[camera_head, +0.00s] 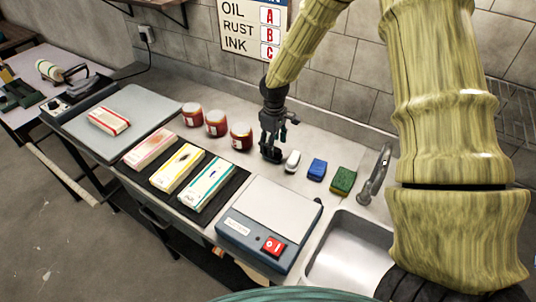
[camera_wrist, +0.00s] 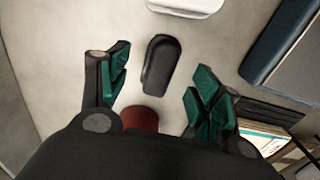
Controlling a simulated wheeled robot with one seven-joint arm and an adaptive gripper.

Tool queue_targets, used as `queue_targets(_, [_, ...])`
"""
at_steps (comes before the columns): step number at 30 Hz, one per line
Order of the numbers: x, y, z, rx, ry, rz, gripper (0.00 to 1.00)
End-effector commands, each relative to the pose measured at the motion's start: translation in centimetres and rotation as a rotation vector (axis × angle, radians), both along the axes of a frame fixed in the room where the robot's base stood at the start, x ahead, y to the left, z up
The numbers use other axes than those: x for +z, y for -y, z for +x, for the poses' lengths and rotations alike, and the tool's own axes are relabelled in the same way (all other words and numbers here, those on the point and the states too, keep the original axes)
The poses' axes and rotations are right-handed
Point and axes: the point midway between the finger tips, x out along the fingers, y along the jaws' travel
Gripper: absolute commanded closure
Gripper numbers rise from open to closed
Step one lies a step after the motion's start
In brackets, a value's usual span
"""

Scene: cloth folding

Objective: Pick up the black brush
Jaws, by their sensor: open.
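The black brush (camera_wrist: 160,62) lies on the pale counter, seen from above in the wrist view. In the head view, the dark brush (camera_head: 272,156) shows at the foot of my gripper (camera_head: 271,141), partly hidden by it. My gripper points down over the counter. Its two green-padded fingers are apart, with nothing held. In the wrist view, the brush appears in the gap between the fingers and slightly beyond the tips. I cannot tell the exact height of the fingertips above it.
A white brush (camera_head: 292,161), a blue one (camera_head: 317,169) and a green sponge (camera_head: 343,181) lie to the right. Red jars (camera_head: 241,137) stand to the left. The tiled wall is behind.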

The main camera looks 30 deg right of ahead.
Motion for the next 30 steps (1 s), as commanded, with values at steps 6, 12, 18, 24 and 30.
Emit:
queue_targets(6, [-1.8,-0.2,-0.1,0.0,-0.004,0.0,0.36])
queue_targets(12, [-3.6,-0.1,0.0,-0.002,-0.003,-0.001,0.36])
queue_targets(18, [-4.4,-0.2,0.0,-0.001,-0.001,0.001,0.36])
queue_targets(24, [-4.4,-0.2,0.0,-0.001,-0.001,0.001,0.36])
queue_targets(30, [-4.4,-0.2,0.0,-0.001,-0.001,0.001,0.69])
